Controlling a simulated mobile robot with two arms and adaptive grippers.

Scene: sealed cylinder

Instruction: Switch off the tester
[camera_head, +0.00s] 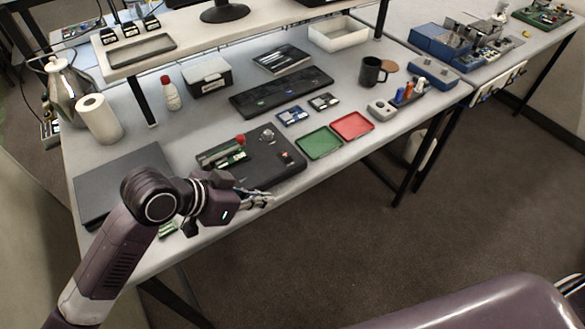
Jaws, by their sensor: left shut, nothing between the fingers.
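The tester (259,160) appears to be the dark flat unit on the bench, with a red knob, a round metal part and a small red switch-like part (284,154) near its right end. A green circuit board (232,158) sits at its left side. My left gripper (268,198) is shut and empty, at the tester's front edge, near the bench's front edge. My left arm hides part of the bench and of the tester's front left. I cannot tell whether the fingers touch the tester. My right gripper is not in view.
A green tray (319,143) and a red tray (352,126) lie right of the tester. A dark laptop-like slab (127,181) lies to the left.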

